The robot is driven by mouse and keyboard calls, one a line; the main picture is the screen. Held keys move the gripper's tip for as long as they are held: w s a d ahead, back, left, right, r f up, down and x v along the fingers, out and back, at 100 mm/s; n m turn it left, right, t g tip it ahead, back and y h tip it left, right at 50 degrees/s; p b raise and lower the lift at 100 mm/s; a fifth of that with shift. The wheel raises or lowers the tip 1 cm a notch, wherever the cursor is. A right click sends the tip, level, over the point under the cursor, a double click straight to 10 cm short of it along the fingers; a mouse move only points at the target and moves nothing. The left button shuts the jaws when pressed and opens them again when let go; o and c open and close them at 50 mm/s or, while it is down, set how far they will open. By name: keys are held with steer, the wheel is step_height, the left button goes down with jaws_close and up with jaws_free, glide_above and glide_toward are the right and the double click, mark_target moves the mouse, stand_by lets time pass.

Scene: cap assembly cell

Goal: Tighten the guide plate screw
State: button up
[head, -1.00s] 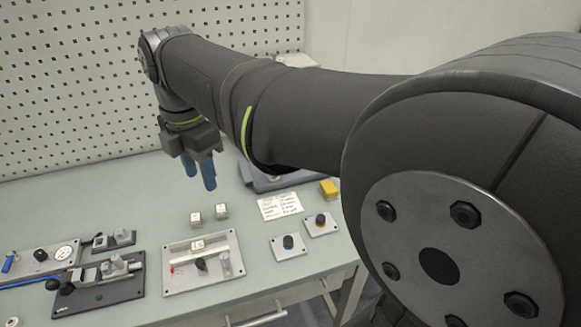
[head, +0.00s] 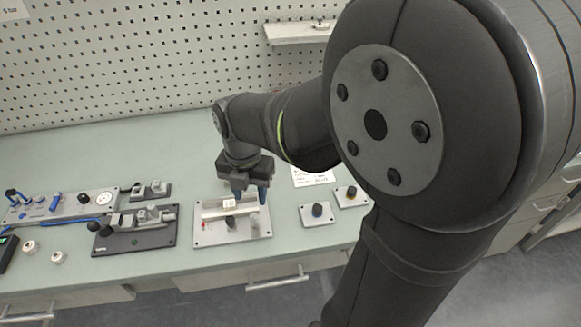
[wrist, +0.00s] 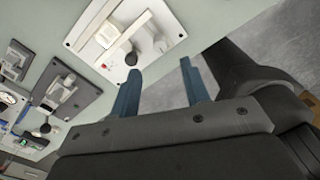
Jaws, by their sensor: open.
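A light grey plate (head: 210,236) lies on the bench near its front edge. It carries a rail with a white block (head: 229,203), a small red part and an upright black knob (head: 231,221). I cannot tell for certain that this knob is the guide plate screw. My gripper (head: 250,194) is open and empty, pointing down above the right part of this plate. In the wrist view, the open fingers (wrist: 160,70) have nothing between them. The black knob (wrist: 131,58) shows just beyond the tip of the left finger, and the plate (wrist: 165,28) lies up and left.
Two small plates with knobs (head: 317,210) (head: 351,194) stand to the right. A dark fixture (head: 135,241) and a long grey panel with blue parts (head: 50,209) stand to the left. A white card (head: 312,177) lies behind. The bench's back left is clear.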

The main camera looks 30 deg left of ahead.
mark_target(253, 216)
step_height(253, 216, down, 8)
steer(key=shift+f, duration=0.2)
jaws_close()
